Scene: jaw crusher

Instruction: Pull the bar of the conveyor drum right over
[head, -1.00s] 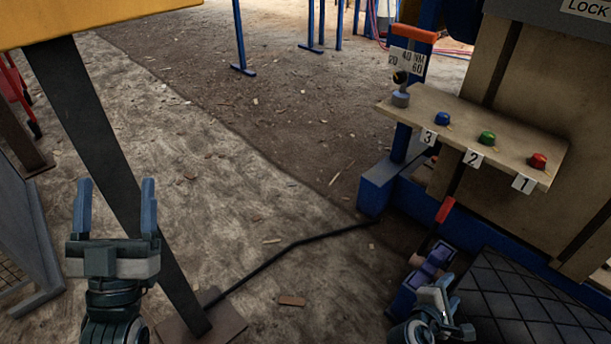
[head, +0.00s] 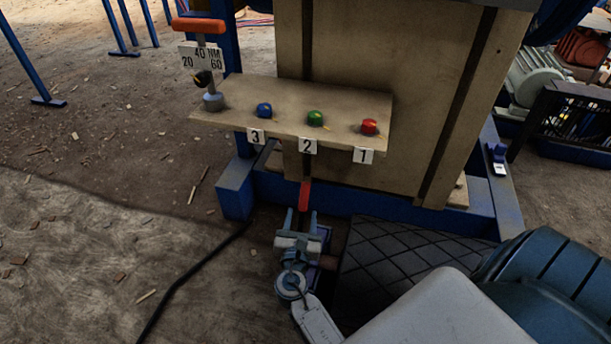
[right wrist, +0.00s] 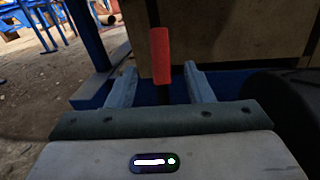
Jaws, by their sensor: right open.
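The bar has a red grip (head: 305,196) and stands up in front of the blue frame, below the shelf. In the right wrist view the red grip (right wrist: 160,55) stands upright with a dark rod below it. My right gripper (head: 302,219) is open. In the right wrist view the bar shows between its two fingers (right wrist: 161,85); contact cannot be told. The purple piece (head: 326,246) at the bar's foot is partly hidden by my gripper. A dark surface with a diamond pattern (head: 400,260) lies to its right. My left gripper is out of view.
A wooden shelf (head: 225,105) overhangs behind the bar, with blue (head: 264,110), green (head: 315,118) and red (head: 369,126) buttons. An orange-handled tool (head: 198,25) stands at its left end. A black cable (head: 190,275) crosses the open ground at left.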

